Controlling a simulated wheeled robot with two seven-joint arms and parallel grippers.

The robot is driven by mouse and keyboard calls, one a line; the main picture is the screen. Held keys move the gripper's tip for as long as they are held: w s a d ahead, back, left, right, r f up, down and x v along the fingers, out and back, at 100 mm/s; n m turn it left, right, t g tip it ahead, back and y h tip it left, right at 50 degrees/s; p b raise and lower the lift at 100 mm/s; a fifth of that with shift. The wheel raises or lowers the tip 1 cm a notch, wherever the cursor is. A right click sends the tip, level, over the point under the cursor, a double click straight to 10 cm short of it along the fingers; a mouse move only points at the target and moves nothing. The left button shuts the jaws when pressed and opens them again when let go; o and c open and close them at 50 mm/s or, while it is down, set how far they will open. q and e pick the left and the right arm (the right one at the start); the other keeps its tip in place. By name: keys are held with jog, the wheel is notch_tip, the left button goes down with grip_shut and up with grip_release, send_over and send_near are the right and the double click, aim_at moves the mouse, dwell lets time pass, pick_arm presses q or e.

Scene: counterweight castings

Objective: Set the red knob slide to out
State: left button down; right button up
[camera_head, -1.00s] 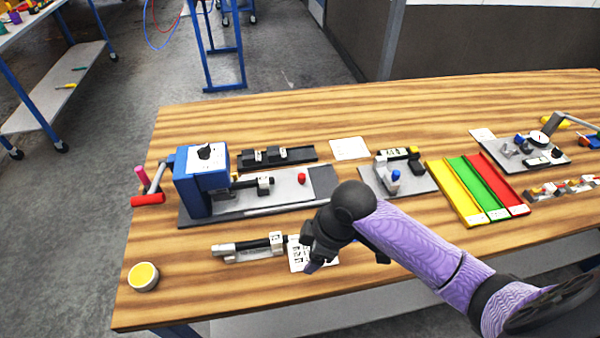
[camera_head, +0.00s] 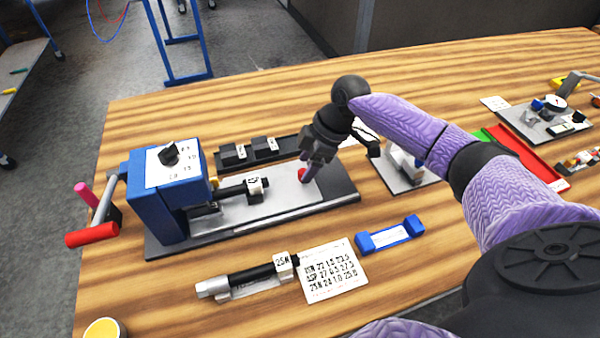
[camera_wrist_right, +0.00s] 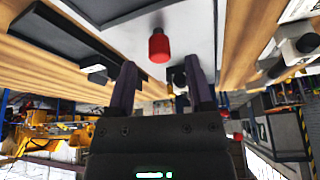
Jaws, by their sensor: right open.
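The red knob (camera_head: 302,174) stands on the pale plate (camera_head: 262,207) of the blue press-like fixture (camera_head: 165,190), toward the plate's right end. In the head view the fingers of my right gripper (camera_head: 311,168) are at the knob and partly cover it. In the right wrist view the whole red knob (camera_wrist_right: 159,46) shows just beyond and between the two dark fingertips of the right gripper (camera_wrist_right: 161,68). That gripper is open, with nothing between its fingers. I cannot tell whether a finger touches the knob. My left gripper is not in view.
A black rail with dark blocks (camera_head: 250,152) lies behind the plate. In front are a black-and-silver part (camera_head: 245,281), a printed card (camera_head: 333,270) and a blue holder (camera_head: 390,235). A red crank handle (camera_head: 92,235) sticks out at left.

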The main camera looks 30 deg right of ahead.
aim_at(303, 171)
jog(key=x, duration=0.3)
grip_shut()
dwell(1.4)
